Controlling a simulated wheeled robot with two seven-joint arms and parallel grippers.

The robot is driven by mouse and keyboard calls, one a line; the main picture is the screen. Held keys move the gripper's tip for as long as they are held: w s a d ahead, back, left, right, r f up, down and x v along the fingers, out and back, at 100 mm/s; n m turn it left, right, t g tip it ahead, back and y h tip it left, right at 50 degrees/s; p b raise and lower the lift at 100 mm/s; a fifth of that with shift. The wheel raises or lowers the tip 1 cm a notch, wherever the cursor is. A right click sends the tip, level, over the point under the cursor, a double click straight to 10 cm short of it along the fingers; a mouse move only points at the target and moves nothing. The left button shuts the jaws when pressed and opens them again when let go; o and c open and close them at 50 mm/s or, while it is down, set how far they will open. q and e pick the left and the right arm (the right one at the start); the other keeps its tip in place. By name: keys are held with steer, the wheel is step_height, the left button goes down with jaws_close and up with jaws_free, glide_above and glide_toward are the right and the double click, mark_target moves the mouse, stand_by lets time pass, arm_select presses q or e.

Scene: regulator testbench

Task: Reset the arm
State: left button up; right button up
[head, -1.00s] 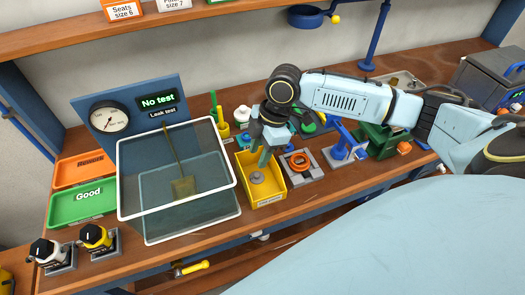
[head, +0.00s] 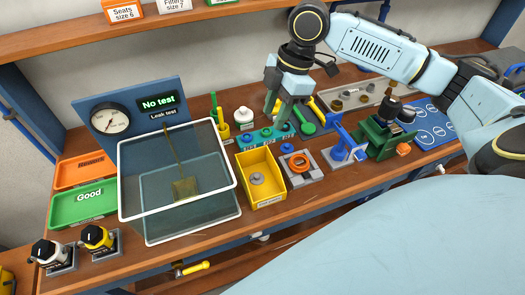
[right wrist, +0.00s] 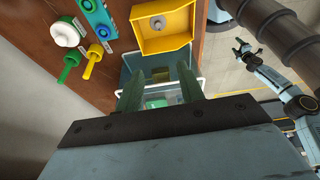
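My right arm reaches in from the right in the head view. Its gripper (head: 280,112) is raised above the back of the bench, behind the yellow bin (head: 262,190). In the right wrist view the two green fingers of this gripper (right wrist: 162,88) stand apart with nothing held between them. What looks like my left arm shows small and far off at the upper right of the right wrist view, with its gripper (right wrist: 242,47) too small to read. The left arm does not show in the head view.
The yellow bin holds a grey round part. Left of it stands a clear tank (head: 130,200) before the "No test" panel (head: 158,103). A fixture with an orange ring (head: 299,163), a blue stand (head: 345,150) and a green vise (head: 378,140) stand to the right.

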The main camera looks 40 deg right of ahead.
steer(key=s+a+f, duration=0.1)
steer(key=a+f, duration=0.2)
steer(key=s+a+f+m, duration=0.1)
steer(key=s+a+f, duration=0.1)
steer(key=a+f, duration=0.2)
steer(key=s+a+f+m+t, duration=0.1)
steer(key=a+f, duration=0.2)
steer(key=shift+s+a+f, duration=0.15)
steer(key=shift+s+f, duration=0.1)
steer(key=shift+s, duration=0.15)
steer(key=s+f+m, duration=0.1)
steer(key=s+a+f+m+t, duration=0.1)
steer(key=s+m, duration=0.1)
steer(key=s+a+f+m, duration=0.1)
steer(key=s+f+m, duration=0.1)
steer(key=shift+s+a+t, duration=0.25)
steer(key=shift+t, duration=0.15)
steer(key=s+d+f+m+h, duration=0.3)
steer(key=s+d+m, duration=0.2)
steer(key=s+m, duration=0.3)
step_height(320, 180, down, 26)
steer(key=s+n+g+b, duration=0.1)
steer(key=s+b, duration=0.1)
steer(key=b, duration=0.1)
steer(key=s+d+f+g+b, duration=0.1)
steer(key=s+d+f+b, duration=0.2)
steer(key=s+f, duration=1.3)
step_height(320, 180, down, 3)
steer(key=shift+s+f+n, duration=0.15)
steer(key=shift+s+n, duration=0.15)
